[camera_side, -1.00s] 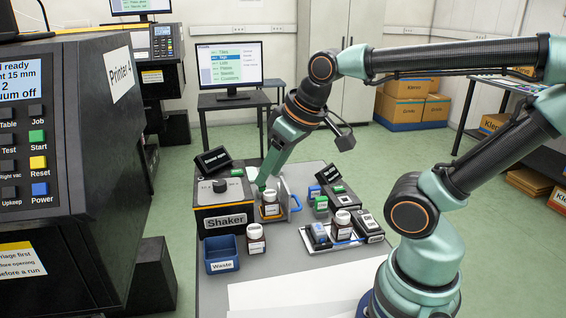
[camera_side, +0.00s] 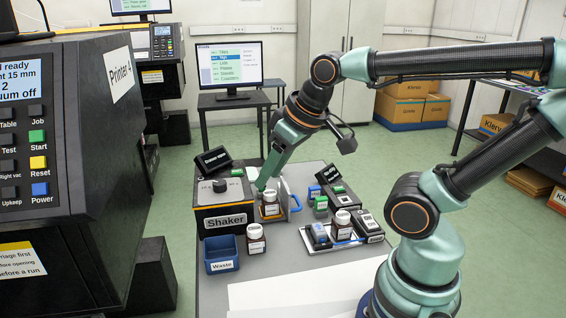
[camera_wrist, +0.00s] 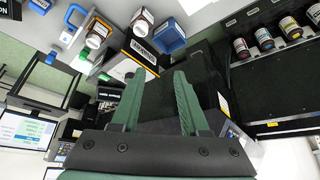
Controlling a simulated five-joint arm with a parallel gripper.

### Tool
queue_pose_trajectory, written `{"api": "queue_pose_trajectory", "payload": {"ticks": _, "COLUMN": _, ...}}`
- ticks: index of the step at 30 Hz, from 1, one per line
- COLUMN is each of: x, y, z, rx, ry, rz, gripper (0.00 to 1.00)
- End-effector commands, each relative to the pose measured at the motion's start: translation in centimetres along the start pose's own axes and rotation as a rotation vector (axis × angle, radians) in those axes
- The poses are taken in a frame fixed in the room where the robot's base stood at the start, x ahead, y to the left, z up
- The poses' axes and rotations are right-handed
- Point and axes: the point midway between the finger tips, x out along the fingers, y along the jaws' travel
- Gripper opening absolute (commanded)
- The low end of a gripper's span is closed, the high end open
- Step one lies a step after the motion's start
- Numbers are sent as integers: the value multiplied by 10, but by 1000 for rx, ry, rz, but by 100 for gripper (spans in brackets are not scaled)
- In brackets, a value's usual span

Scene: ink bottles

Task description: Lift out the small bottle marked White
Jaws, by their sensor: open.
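One small white-capped bottle (camera_side: 270,209) stands in the shaker's (camera_side: 225,221) open holder in the side view. My gripper (camera_side: 261,187) is above and just left of the bottle in the shaker. In the wrist view my gripper (camera_wrist: 160,72) is open, with nothing between its fingers. Two bottles (camera_wrist: 97,36) (camera_wrist: 143,22) show there beyond the fingertips.
A blue waste bin (camera_side: 221,261) stands at the table's front left. The shaker's clear guard with a blue handle (camera_side: 296,204) stands beside the holder. A tray (camera_side: 330,246) carries blue and dark blocks. The table front is clear around white sheets (camera_side: 300,294).

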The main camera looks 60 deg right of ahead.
Motion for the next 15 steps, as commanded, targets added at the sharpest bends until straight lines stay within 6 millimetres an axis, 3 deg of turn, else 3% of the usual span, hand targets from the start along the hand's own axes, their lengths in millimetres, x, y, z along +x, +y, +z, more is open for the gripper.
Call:
{"api": "queue_pose_trajectory", "payload": {"ticks": 4, "x": 0, "y": 0, "z": 0, "rx": 0, "ry": 0, "rz": 0, "gripper": 48}}
{"api": "queue_pose_trajectory", "payload": {"ticks": 7, "x": 0, "y": 0, "z": 0, "rx": 0, "ry": 0, "rz": 0, "gripper": 86}}
{"api": "queue_pose_trajectory", "payload": {"ticks": 8, "x": 0, "y": 0, "z": 0, "rx": 0, "ry": 0, "rz": 0, "gripper": 92}}
{"api": "queue_pose_trajectory", "payload": {"ticks": 15, "x": 0, "y": 0, "z": 0, "rx": 0, "ry": 0, "rz": 0, "gripper": 92}}
